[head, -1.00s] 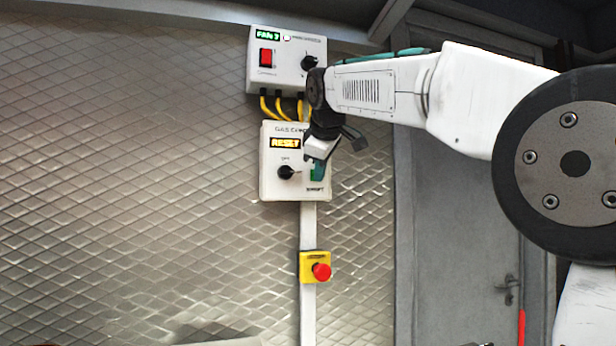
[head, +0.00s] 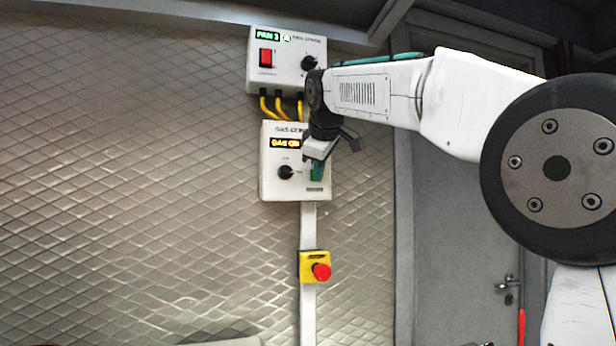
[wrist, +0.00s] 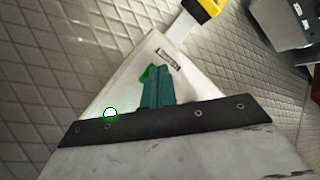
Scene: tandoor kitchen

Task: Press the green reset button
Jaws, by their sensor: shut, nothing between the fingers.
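The gas control box (head: 272,190) is a white panel on the wall with a dark knob (head: 285,172) and a lit yellow display (head: 285,143), which appears to read "GAS ON". The green reset button (wrist: 147,76) shows in the wrist view as a bright green patch on the white panel. It is partly hidden behind my gripper's teal fingers (wrist: 158,82). My gripper (head: 317,172) is shut and empty, with its tips at the lower right of the box. The tips look to be at the button, but I cannot tell whether they touch it.
Above is another white box (head: 285,75) with a red switch (head: 265,58), joined by yellow cables (head: 282,106). Below is a yellow box (head: 306,270) with a red emergency knob (head: 321,271). A grey door (head: 450,200) stands at the right. The wall left of the boxes is clear.

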